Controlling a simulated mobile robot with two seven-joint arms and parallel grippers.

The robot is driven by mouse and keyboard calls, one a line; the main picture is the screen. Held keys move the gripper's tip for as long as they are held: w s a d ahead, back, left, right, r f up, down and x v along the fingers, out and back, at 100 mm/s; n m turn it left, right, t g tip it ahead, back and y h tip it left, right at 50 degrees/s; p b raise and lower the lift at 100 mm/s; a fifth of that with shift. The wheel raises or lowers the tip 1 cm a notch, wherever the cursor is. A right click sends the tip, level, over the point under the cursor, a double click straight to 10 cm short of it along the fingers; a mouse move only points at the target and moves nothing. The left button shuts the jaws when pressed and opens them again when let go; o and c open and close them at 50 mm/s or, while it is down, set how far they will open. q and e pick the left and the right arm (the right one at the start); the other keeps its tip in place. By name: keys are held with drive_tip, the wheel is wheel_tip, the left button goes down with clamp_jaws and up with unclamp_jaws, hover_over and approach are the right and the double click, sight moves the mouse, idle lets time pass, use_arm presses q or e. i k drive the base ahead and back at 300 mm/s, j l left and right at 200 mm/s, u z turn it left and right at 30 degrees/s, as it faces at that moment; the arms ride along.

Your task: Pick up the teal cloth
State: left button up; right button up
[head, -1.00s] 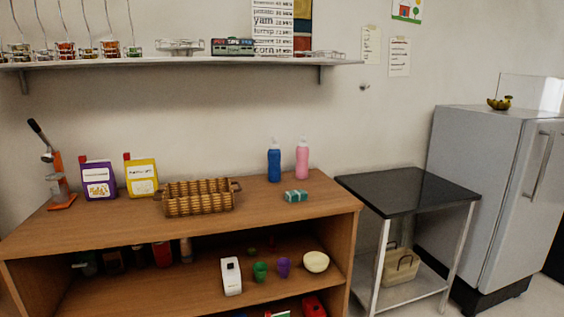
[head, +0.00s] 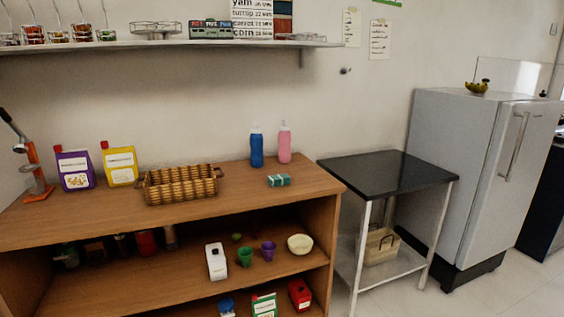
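The teal cloth (head: 279,180) is a small folded block with a pale band. It lies on the wooden counter top (head: 235,196), near its right end, in front of the blue bottle (head: 257,148) and the pink bottle (head: 285,144). Nothing covers it. Neither of my grippers shows in the head view.
A wicker basket (head: 180,186) stands left of the cloth, with a yellow box (head: 121,165) and a purple box (head: 75,169) beyond it. A black-topped metal table (head: 387,173) stands right of the counter, then a grey fridge (head: 470,170). Counter around the cloth is clear.

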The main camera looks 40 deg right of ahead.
sight(274, 181)
drive_tip(key=i+l+z, duration=0.15)
drive_tip(key=z, duration=0.3)
drive_tip(key=i+z, duration=0.2)
drive_tip(key=z, duration=0.25)
drive_tip(key=i+z, duration=0.2)
drive_tip(key=z, duration=0.2)
